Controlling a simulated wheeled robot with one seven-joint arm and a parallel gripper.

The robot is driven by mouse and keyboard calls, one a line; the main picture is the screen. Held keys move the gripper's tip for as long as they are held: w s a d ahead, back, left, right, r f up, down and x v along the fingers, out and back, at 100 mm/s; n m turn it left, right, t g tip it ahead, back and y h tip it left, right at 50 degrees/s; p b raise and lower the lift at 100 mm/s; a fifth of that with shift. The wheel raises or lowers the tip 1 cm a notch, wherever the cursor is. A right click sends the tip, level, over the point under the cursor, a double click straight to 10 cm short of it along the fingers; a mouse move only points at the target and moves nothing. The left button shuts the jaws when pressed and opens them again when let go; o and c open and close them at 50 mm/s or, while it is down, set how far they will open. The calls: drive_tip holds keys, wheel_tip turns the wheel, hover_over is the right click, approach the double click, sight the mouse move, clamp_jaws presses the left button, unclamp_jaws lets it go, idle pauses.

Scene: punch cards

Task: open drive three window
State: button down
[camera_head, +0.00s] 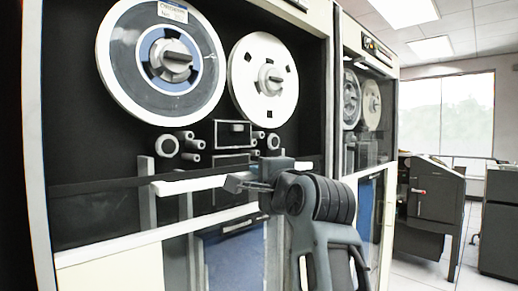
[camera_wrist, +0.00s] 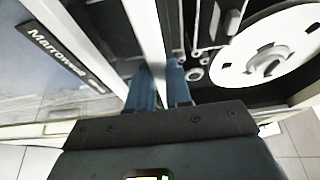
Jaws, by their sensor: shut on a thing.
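The near tape drive (camera_head: 45,130) fills the left of the head view; I cannot read a drive number on it. Its two reels, one with a blue ring (camera_head: 208,75) and one white (camera_head: 242,80), show without visible glass in front. A white bar (camera_head: 185,185) runs across below them, seemingly part of the window frame. My gripper (camera_head: 250,185) is at the bar's right end. In the wrist view, my gripper's blue fingers (camera_wrist: 161,92) are shut on the white bar (camera_wrist: 146,35), which passes between them. The window's glass is hard to make out.
A second tape drive (camera_head: 392,75) stands to the right, its reels behind glass. Dark grey cabinets (camera_head: 430,205) stand farther right, before a bright room window (camera_head: 445,115). Pale floor lies open between. A dark Marrowell label (camera_wrist: 60,50) shows in the wrist view.

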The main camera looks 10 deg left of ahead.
wheel_tip(320, 180, down, 6)
drive_tip(key=shift+r+b, duration=0.1)
drive_tip(key=shift+b, duration=0.5)
drive_tip(key=c, duration=1)
unclamp_jaws()
drive_tip(key=shift+c, duration=0.2)
drive_tip(key=v, duration=0.7)
drive_tip(key=shift+s+d, duration=0.2)
drive_tip(key=shift+s, duration=0.15)
